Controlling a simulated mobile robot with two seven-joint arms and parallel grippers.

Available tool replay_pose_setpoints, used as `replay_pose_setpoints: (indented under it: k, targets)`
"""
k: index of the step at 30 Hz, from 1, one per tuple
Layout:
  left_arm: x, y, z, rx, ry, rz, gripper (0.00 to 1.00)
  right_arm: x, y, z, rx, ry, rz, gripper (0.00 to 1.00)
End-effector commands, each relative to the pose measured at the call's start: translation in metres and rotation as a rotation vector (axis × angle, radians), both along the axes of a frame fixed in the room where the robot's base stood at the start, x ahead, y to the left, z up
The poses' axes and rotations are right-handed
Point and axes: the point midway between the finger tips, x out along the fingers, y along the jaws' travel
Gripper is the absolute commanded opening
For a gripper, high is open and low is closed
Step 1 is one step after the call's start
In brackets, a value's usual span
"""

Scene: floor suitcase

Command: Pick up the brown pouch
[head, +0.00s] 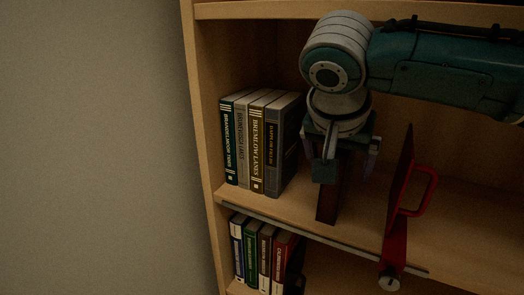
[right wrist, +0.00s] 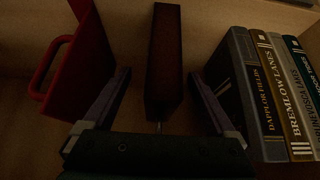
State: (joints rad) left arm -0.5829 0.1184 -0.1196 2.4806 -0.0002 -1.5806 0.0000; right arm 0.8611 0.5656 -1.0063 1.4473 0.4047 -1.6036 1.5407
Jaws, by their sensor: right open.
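The brown pouch (head: 328,200) appears as a narrow, upright, dark brown block on the middle shelf, right of a row of books. Its upper part is hidden behind my right gripper in the head view. My right gripper (head: 346,165) points down over it and is open. In the right wrist view, the pouch (right wrist: 164,60) stands between the two spread fingers of the gripper (right wrist: 158,78), with a gap on each side. My left gripper is not in view.
A red panel with a loop handle (head: 399,195) stands close on the right, reaching over the shelf's front edge. Several upright books (head: 258,143) stand on the left. More books (head: 264,255) fill the shelf below. A grey rail (head: 300,231) runs along the shelf front.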

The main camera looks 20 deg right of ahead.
Motion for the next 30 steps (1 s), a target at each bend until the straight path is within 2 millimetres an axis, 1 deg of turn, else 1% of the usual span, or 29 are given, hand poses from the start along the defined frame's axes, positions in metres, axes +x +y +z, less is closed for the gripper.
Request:
replay_pose_setpoints:
  k: [3, 5, 12, 14, 30]
  targets:
    - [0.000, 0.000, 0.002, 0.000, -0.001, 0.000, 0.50, 0.005, -0.006, -0.011, -0.001, 0.001, -0.001, 0.91]
    - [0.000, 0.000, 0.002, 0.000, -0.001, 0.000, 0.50, 0.007, -0.007, -0.015, 0.000, 0.000, 0.000, 0.91]
    - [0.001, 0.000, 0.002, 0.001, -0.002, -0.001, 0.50, 0.008, -0.007, -0.017, 0.001, -0.002, 0.002, 0.91]
    - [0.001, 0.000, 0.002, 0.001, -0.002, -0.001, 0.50, 0.008, -0.007, -0.017, 0.001, -0.002, 0.002, 0.86]
    - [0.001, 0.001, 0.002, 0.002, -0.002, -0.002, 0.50, 0.008, -0.007, -0.016, 0.001, -0.001, 0.002, 0.25]
